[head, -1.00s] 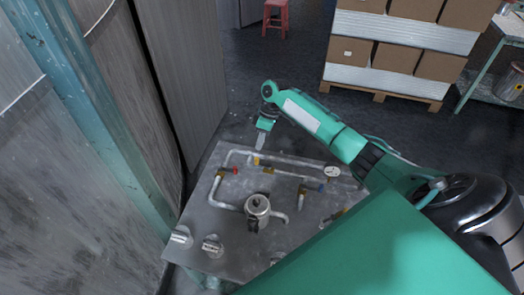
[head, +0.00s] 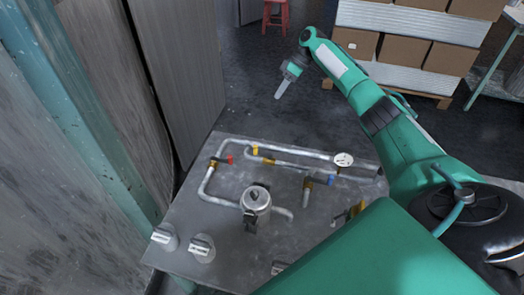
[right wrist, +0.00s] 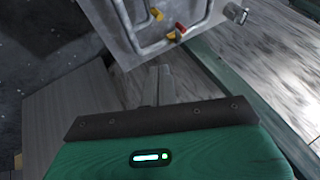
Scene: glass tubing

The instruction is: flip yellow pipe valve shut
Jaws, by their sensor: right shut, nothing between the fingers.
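The yellow pipe valve (head: 255,150) is a small yellow handle on a brass body, on the inner pipe near the back of the grey metal panel. The handle appears to stand crosswise to its pipe, but it is small. It also shows near the top of the right wrist view (right wrist: 157,14), beside the red valve (right wrist: 181,27). My right gripper (head: 279,90) is above and beyond the panel's back edge, clear of the valve. Its fingers (right wrist: 161,82) are together and empty. My left gripper is out of view.
The panel (head: 185,215) also carries a red-handled valve (head: 230,159), a blue-handled valve (head: 330,180), a white gauge (head: 343,159) and a metal canister (head: 256,198). A grey cabinet (head: 175,70) stands close on the left. Boxes on a pallet (head: 415,53) stand at the back.

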